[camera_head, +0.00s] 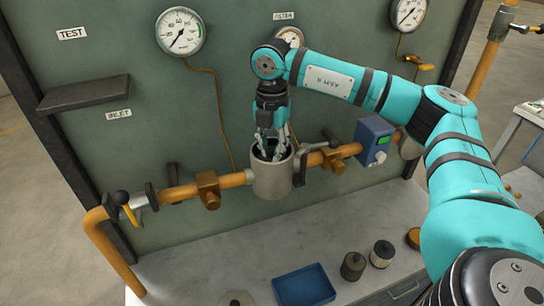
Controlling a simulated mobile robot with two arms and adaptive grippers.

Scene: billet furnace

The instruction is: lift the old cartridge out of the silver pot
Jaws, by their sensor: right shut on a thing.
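The silver pot (270,181) is an open-topped grey cylinder set into the orange pipe line at mid-picture. My right gripper (272,148) points down into the pot's mouth from above. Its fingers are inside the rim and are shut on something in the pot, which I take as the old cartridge. The cartridge itself is mostly hidden by the fingers and the pot wall; only a dark interior shows. My left gripper is not in view.
On the grey bench below are a blue tray (303,287), a dark cylinder (352,266), a pale-sided cylinder (382,254) and a yellow-brown round piece (413,239). A blue meter box (374,140) and orange pipe (180,193) flank the pot. A dark shelf (84,95) juts out at left.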

